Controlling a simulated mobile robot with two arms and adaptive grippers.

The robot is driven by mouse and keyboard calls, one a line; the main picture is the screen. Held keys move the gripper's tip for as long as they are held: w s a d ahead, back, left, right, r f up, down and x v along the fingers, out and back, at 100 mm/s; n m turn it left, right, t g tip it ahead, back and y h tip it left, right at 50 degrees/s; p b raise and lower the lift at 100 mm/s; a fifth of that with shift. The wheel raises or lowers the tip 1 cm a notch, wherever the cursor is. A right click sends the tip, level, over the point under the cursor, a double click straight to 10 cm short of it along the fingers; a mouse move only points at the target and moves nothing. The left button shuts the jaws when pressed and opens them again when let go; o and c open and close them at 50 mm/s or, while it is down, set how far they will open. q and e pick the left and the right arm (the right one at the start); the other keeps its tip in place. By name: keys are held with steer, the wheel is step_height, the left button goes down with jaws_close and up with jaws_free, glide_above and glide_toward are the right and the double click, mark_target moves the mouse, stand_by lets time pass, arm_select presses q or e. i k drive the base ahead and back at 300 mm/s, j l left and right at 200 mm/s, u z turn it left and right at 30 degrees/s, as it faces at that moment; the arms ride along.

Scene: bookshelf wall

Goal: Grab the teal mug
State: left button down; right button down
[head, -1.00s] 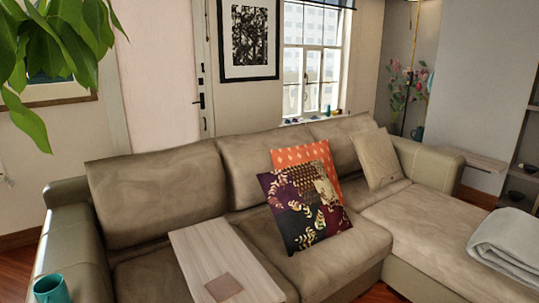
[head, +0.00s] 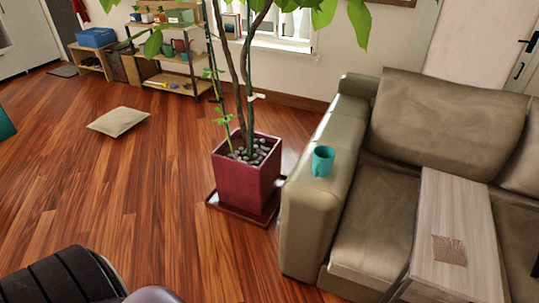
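The teal mug (head: 322,161) stands upright on the near-left armrest of the beige sofa (head: 312,222), right of the middle of the head view. Its handle side is hard to make out at this size. Nothing covers the mug. Neither of my grippers can be made out in the head view, and nothing is touching the mug.
A large plant in a dark red square pot (head: 246,185) stands left of the armrest. A cushion (head: 119,121) lies on the open wooden floor (head: 130,185). A shelf (head: 170,75) stands behind.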

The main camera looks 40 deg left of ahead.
mark_target(323, 156)
steer(key=u, duration=0.7)
steer(key=i+l+u, duration=0.25)
